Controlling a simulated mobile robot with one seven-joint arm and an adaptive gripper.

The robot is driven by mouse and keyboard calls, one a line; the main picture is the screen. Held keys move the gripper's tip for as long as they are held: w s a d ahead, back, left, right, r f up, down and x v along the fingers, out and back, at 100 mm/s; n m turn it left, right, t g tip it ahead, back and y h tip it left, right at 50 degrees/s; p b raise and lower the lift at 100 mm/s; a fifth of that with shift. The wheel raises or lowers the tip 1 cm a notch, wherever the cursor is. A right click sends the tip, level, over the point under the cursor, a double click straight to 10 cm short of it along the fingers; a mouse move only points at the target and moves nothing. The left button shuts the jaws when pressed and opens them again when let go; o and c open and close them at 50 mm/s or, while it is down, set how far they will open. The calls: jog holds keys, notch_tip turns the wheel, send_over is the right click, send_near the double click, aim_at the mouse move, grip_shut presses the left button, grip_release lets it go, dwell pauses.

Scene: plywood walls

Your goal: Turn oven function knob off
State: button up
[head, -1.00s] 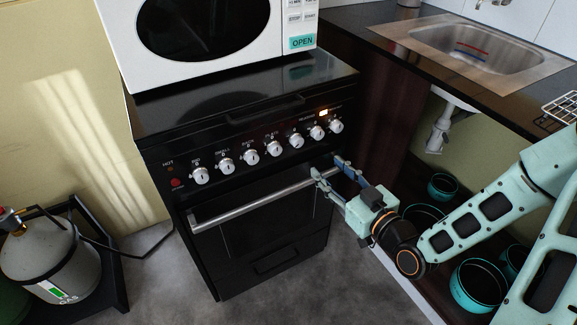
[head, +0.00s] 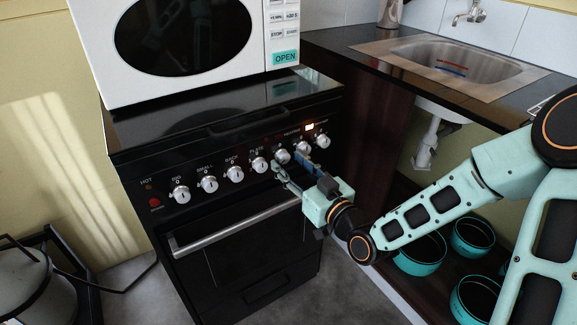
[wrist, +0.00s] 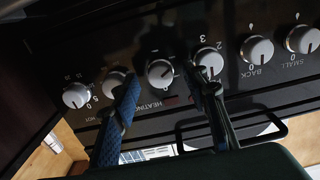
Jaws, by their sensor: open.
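The black oven (head: 215,240) has a row of silver knobs on its sloping front panel. My gripper (head: 287,161) is open at the right half of this row. One knob (head: 282,155) lies between its fingertips; in the wrist view this knob (wrist: 160,72) sits between the two fingers (wrist: 170,84), above the HEATING print. The wrist view's left finger partly covers a neighbouring knob (wrist: 117,84), and the right finger is close to another knob (wrist: 208,60). I cannot read which knob is labelled as oven function. Contact with the knob cannot be told.
A white microwave (head: 190,45) stands on top of the stove. The sink counter (head: 400,55) is to the right, with teal pots (head: 420,255) below. A gas bottle (head: 35,285) stands at the left.

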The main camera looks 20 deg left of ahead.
jog(key=shift+w+a, duration=0.35)
jog(key=shift+a, duration=0.1)
grip_shut()
